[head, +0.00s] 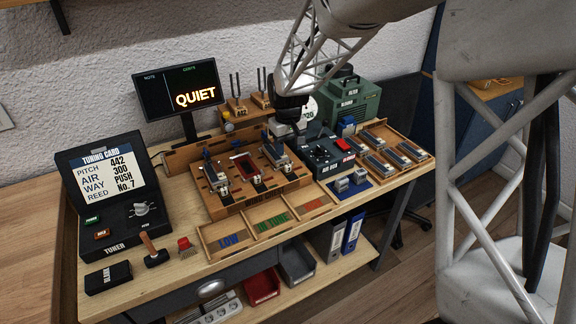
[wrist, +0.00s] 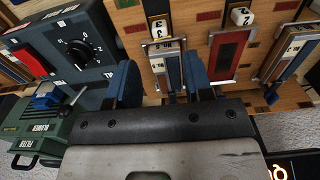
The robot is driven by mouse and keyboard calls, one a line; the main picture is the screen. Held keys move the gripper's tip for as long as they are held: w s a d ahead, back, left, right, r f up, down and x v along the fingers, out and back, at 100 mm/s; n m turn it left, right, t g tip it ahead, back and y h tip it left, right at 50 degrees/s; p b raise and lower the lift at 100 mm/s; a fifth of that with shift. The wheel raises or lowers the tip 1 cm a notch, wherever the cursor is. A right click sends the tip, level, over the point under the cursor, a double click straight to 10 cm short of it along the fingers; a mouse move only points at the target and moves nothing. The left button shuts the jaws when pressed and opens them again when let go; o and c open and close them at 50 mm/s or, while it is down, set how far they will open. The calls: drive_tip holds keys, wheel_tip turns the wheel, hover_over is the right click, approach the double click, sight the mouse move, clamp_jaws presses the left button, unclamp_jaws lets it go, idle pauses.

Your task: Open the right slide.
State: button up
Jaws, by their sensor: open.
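The wooden action box (head: 228,207) stands mid-bench with three slide stations. The right slide (head: 276,153) is a metal-framed narrow piece at the box's right end. In the wrist view, turned round, the right slide (wrist: 172,68) is left of the red middle station (wrist: 227,55) and beside a white number wheel reading 3. My gripper (head: 298,133) is over the right end of the box. In the wrist view my gripper (wrist: 162,80) is open, with blue fingers on either side of the right slide. I cannot tell whether they touch it. The slide's near end is partly hidden by my gripper body.
A dark control box with a dial (head: 331,153) stands close to the right of my gripper. A green blower (head: 352,100) stands behind it. Compartments (head: 232,240) lie in front of the action box. A tuning card (head: 107,175) and QUIET screen (head: 180,89) are to the left.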

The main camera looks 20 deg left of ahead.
sight(288, 165)
drive_tip(key=shift+f, duration=3.9)
drive_tip(key=shift+c, duration=0.5)
clamp_jaws()
